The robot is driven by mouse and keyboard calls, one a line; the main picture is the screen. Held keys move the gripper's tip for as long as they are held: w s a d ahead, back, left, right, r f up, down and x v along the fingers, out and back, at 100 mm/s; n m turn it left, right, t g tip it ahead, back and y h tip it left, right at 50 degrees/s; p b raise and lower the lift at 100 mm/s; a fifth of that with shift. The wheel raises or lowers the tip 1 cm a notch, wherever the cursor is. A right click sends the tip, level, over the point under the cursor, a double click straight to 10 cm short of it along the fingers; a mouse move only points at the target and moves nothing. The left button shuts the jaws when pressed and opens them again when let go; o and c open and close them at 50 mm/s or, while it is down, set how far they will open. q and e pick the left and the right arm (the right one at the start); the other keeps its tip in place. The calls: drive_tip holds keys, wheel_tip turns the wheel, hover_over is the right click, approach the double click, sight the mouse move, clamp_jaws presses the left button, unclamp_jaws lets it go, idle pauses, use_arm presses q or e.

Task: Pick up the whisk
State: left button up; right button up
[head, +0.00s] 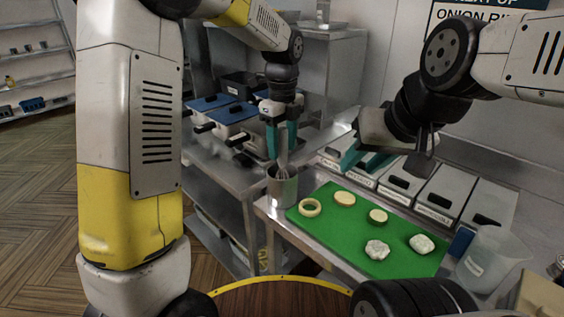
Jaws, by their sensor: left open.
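The whisk (282,169) stands in a metal pot (283,189) at the left end of the steel counter. Its wires show at the pot's mouth, and its upper part is between the teal fingers of my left gripper (282,143). The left gripper points down over the pot, with its fingers apart on either side of the whisk. I cannot tell whether either finger touches it. My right gripper (366,162) is over the back of the counter, away from the whisk. Its teal fingers look apart and empty.
A green board (330,231) right of the pot holds onion rings (309,208) and pale battered pieces (377,250). Lidded containers (443,193) line the back. A clear jug (486,262) stands at right. Blue-lidded bins (219,110) are behind left.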

use_arm(q)
wheel_tip(320, 180, down, 2)
drive_tip(key=shift+f, duration=0.1)
clamp_jaws()
idle(0.4)
